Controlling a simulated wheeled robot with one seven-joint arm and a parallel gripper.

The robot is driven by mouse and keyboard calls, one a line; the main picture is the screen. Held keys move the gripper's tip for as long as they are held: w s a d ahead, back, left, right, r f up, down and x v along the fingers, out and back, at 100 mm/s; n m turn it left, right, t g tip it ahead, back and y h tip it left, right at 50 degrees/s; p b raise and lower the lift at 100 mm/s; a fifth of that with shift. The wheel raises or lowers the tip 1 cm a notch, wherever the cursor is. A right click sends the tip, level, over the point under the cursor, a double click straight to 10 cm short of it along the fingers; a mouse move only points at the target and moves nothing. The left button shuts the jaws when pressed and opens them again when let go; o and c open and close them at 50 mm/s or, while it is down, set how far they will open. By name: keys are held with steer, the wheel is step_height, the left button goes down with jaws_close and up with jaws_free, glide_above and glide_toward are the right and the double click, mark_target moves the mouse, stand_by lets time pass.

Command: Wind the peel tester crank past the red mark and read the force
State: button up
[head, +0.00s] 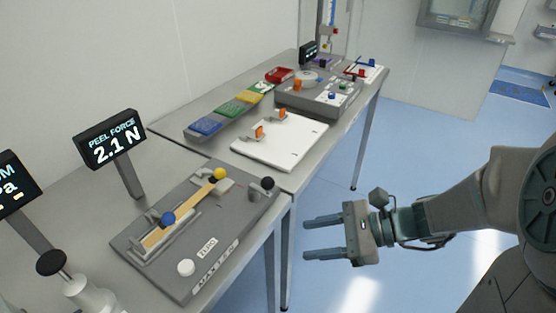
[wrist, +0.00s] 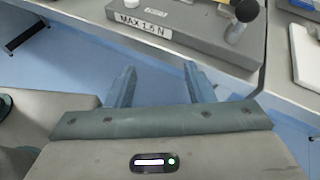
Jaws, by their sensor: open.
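The peel tester (head: 195,235) is a grey flat base on the near table, with a tan strip (head: 180,213) running between a blue knob (head: 168,218) and a yellow knob (head: 220,174). A black-knobbed crank (head: 267,183) stands at its right end; it also shows in the wrist view (wrist: 246,12). A white button (head: 186,267) sits by a ZERO label. The peel force display (head: 112,138) reads 2.1 N. A MAX 1.5 N label (wrist: 143,23) is on the front edge. My gripper (head: 305,238) is open and empty, over the floor right of the table.
A white board (head: 280,147) with orange clamps, coloured trays (head: 232,107) and another grey device (head: 318,96) stand on the far table. A second display (head: 15,185) and a black-topped post (head: 52,263) are at left. The blue floor (head: 400,150) right of the tables is clear.

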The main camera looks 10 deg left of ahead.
mark_target(268, 183)
steer(key=w+d+r+m+t+y, duration=0.1)
steer(key=w+r+m+t+y, duration=0.1)
steer(key=w+m+t+y, duration=0.35)
steer(key=w+a, duration=0.2)
steer(key=a, duration=0.2)
steer(key=w+a+m+h, duration=0.1)
steer(key=a, duration=0.3)
steer(key=w+a+m, duration=0.1)
steer(key=w+a, duration=0.1)
steer(key=a, duration=0.2)
steer(key=shift+w+a+h, duration=0.25)
steer(key=shift+w+a, duration=0.05)
steer(key=shift+a, duration=0.05)
steer(key=c, duration=0.9)
